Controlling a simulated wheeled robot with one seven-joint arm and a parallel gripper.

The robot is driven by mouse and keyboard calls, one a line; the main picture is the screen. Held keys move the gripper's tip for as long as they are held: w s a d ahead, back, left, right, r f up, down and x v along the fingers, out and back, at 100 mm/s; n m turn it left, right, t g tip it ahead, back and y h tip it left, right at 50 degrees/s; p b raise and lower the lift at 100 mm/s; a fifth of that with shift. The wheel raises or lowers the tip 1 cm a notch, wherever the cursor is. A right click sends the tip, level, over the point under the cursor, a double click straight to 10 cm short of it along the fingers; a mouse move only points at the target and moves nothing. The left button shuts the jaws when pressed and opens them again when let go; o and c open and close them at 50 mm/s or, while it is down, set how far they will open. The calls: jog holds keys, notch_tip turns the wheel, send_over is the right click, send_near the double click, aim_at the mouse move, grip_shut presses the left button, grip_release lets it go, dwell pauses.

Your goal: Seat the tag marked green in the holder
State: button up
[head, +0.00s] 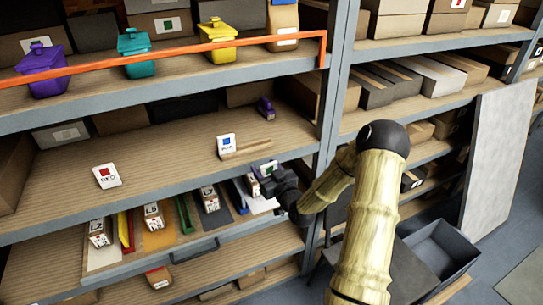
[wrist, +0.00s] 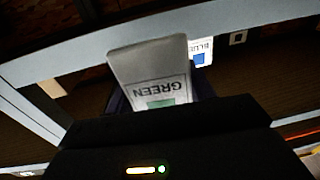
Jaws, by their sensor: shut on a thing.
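My gripper (head: 270,182) is shut on the green tag, a white card with a green square. The tag (head: 266,168) is held at the front edge of the middle shelf. In the wrist view the green tag (wrist: 150,68) shows upside down with the word GREEN, its lower part hidden by my gripper (wrist: 158,108). A pale wooden strip (head: 256,147), which looks like the holder, lies on the shelf behind the held tag, apart from it in the picture. A blue tag (head: 226,146) stands at the strip's left end; it also shows in the wrist view (wrist: 201,50).
A red tag (head: 107,176) rests on the middle shelf (head: 165,180) at the left. An orange rail (head: 170,52) fronts the upper shelf. A grey upright (head: 335,90) stands right of the strip.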

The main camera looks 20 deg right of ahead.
jog(key=s+a+f, duration=0.2)
jog(key=a+f, duration=0.2)
jog(key=f, duration=0.1)
jog(key=s+a+f+m+h, duration=0.1)
jog(key=s+a+f, duration=0.2)
jog(key=f, duration=0.3)
jog(key=s+a+f+h, duration=0.1)
jog(key=s+a+f, duration=0.2)
jog(key=f, duration=0.3)
jog(key=shift+s+a+f, duration=0.15)
jog(key=shift+s+a, duration=0.1)
jog(key=shift+a, duration=0.6)
